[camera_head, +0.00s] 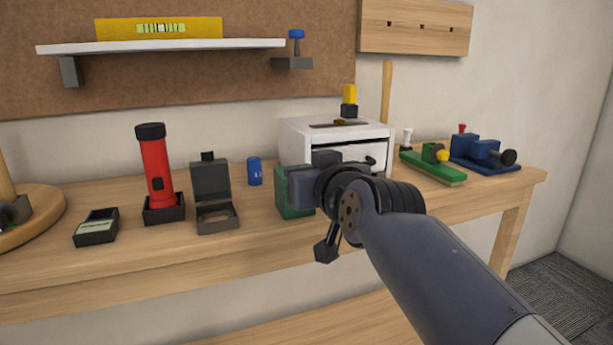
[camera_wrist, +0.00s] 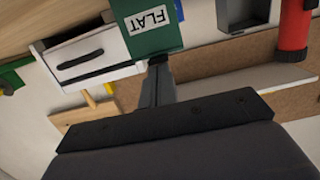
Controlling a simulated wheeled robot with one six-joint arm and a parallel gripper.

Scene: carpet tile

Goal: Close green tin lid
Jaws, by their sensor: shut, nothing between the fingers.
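The green tin (camera_head: 288,192) stands on the workbench left of the white drawer box, its right part hidden behind my gripper. In the wrist view a green face of the tin (camera_wrist: 165,38) with a white "FLAT" label shows at the top. I cannot tell how far its lid is open. My gripper (camera_wrist: 158,64) is shut and empty, its fingertips at the edge of this green face; I cannot tell whether they touch. In the head view my gripper (camera_head: 310,180) is beside the tin, its fingertips hidden.
The white drawer box (camera_head: 300,130) stands close behind the tin. To the left are a blue can (camera_head: 255,171), an open grey box (camera_head: 212,182) and a red flashlight (camera_head: 158,172). Green (camera_head: 436,172) and blue (camera_head: 495,165) tools lie at right. The bench front is clear.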

